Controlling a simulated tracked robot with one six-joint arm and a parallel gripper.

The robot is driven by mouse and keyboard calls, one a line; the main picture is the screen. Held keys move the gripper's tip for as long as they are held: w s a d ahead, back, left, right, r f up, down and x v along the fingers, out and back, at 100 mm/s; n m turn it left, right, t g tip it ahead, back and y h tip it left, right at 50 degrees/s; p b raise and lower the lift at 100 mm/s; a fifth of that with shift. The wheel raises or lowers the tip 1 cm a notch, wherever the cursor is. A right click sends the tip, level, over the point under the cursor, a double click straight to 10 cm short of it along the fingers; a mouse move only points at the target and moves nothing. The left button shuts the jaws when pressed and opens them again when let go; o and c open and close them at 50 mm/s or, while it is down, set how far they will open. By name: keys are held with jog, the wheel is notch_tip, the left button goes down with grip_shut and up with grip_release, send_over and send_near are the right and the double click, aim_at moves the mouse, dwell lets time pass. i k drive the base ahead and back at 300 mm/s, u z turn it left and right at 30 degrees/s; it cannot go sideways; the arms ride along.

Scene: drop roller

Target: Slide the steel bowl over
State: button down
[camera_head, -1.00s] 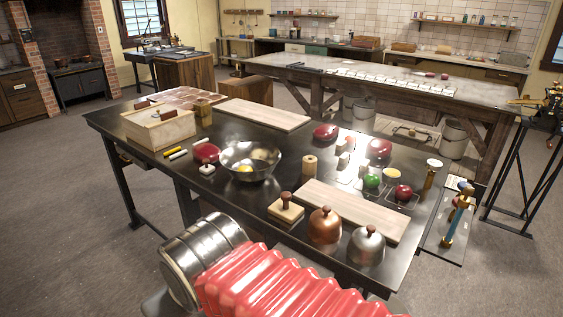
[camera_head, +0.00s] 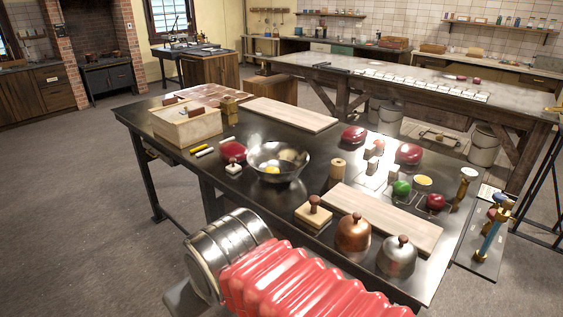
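The steel bowl (camera_head: 277,163) sits upright on the dark table, left of the middle of its top. A small yellow thing (camera_head: 271,170) shows inside it. My arm, with a red ribbed sleeve and a metal cuff, crosses the bottom of the view in front of the table. My gripper's fingers cannot be made out, so I cannot tell whether it is open or shut. The arm is apart from the bowl.
A red domed thing (camera_head: 232,151) and a white stamp-like block (camera_head: 233,168) stand close left of the bowl. A wooden spool (camera_head: 337,168) stands to its right. A wooden box (camera_head: 187,126) is at the left end. A pale board (camera_head: 290,115) lies behind, and copper (camera_head: 353,233) and steel (camera_head: 396,256) domes stand in front right.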

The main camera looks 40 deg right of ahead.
aim_at(290, 160)
jog(key=z, duration=0.05)
jog(key=i, duration=1.45)
jog(key=z, duration=1.05)
